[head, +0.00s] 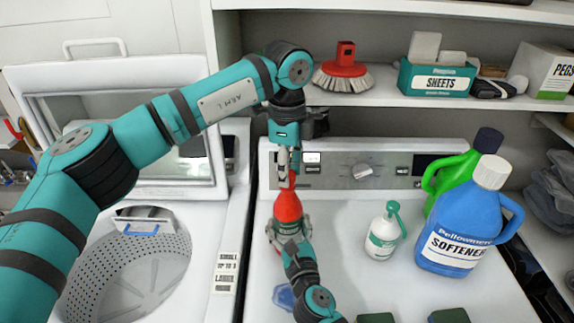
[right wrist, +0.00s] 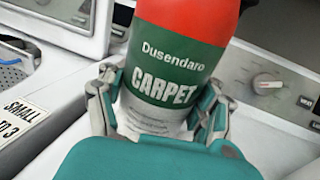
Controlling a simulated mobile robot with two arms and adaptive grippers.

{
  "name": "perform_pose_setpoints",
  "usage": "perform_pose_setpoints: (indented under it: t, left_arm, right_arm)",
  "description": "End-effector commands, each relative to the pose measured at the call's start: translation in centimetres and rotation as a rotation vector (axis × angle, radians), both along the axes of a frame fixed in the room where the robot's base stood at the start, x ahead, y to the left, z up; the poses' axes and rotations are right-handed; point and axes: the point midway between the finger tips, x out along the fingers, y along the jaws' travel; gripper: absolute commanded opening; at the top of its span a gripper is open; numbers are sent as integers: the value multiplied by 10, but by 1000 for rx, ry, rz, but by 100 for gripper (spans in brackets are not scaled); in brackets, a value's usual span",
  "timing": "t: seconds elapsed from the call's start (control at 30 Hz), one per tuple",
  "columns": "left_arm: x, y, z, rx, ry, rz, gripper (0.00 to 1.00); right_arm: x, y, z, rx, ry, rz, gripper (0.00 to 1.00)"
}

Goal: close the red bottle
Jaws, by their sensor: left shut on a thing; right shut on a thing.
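My right gripper (head: 288,229) is shut around the bottle's lower body, with a finger on each side in the right wrist view (right wrist: 158,95). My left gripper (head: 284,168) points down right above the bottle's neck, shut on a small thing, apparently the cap. The fingers hide most of it; I cannot tell whether it touches the neck.
A white bottle with a green nozzle (head: 384,232), a blue softener jug (head: 462,225) and a green jug (head: 450,180) stand to the right. An open washer drum (head: 135,265) is at the left. A shelf above holds a red brush (head: 344,68) and a sheets box (head: 436,78).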

Motion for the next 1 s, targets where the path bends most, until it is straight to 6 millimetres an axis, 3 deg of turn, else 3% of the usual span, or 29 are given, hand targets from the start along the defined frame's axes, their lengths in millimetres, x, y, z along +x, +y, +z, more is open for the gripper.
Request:
perform_pose_setpoints:
  t: [1.0]
  left_arm:
    - [0,0,-12,2,-1,-5,20]
  right_arm:
    - [0,0,-1,0,1,1,3]
